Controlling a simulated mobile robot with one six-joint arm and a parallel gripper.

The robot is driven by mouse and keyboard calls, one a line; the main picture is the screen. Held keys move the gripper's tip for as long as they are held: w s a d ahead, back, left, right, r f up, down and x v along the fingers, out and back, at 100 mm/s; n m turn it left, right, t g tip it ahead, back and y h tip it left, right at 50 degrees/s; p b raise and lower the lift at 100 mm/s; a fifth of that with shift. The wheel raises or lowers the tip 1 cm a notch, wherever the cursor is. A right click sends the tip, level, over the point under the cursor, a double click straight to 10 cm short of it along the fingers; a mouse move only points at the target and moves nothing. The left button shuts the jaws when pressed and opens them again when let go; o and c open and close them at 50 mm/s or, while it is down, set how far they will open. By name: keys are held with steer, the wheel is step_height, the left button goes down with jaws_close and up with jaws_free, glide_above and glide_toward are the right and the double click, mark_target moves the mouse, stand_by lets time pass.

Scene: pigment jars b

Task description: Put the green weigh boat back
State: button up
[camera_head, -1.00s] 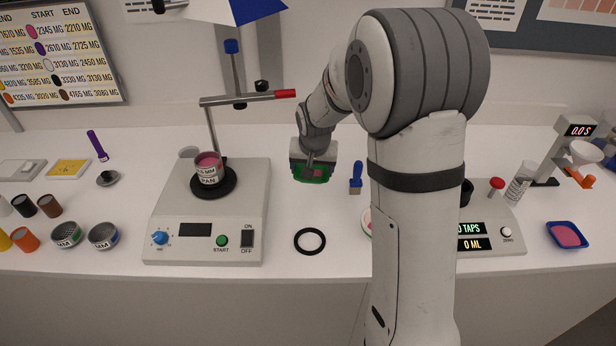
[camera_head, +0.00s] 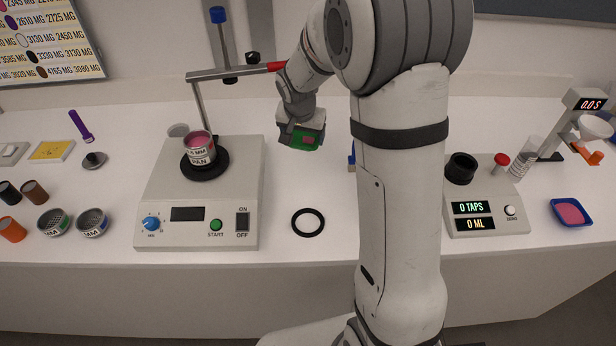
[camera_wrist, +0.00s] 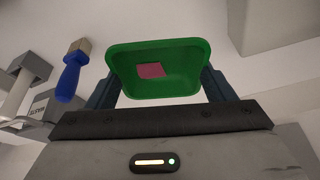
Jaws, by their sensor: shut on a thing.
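The green weigh boat (camera_head: 297,139) is held in my gripper (camera_head: 300,126) above the bench, to the right of the shaker machine. In the wrist view, the green weigh boat (camera_wrist: 180,84) sits between the two dark fingers of my gripper (camera_wrist: 160,88), with a small pink patch of powder inside it.
The sieve shaker (camera_head: 204,227) holds a pan of pink powder (camera_head: 200,150). A black ring (camera_head: 308,222) lies on the bench below my gripper. A blue weigh boat (camera_head: 571,212) with pink powder lies far right, beside the tap device (camera_head: 484,225). A blue-handled brush (camera_wrist: 69,76) shows in the wrist view.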

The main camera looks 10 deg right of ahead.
steer(key=m, duration=0.1)
steer(key=m+h, duration=0.1)
steer(key=f+m+b, duration=0.1)
steer(key=shift+s+a+m+g, duration=0.2)
steer(key=shift+a+m+g, duration=0.1)
steer(key=shift+m, duration=0.1)
steer(key=m+g+h+b, duration=0.1)
steer(key=m, duration=0.2)
steer(key=shift+s+f, duration=0.15)
steer(key=m+g+h+b, duration=0.1)
steer(key=m, duration=0.3)
steer(key=shift+s, duration=0.15)
steer(key=m, duration=0.1)
steer(key=m+g, duration=0.1)
steer(key=m, duration=0.1)
steer(key=shift+s+d+r+m+g+b, duration=0.2)
steer(key=shift+r+m+g+b, duration=0.1)
steer(key=shift+g+b, duration=0.1)
steer(key=shift+f, duration=0.25)
step_height(320, 180, down, 9)
steer(key=shift+r+p, duration=0.1)
steer(key=shift+p, duration=0.95)
steer(key=shift+f, duration=0.25)
steer(key=shift+f, duration=0.1)
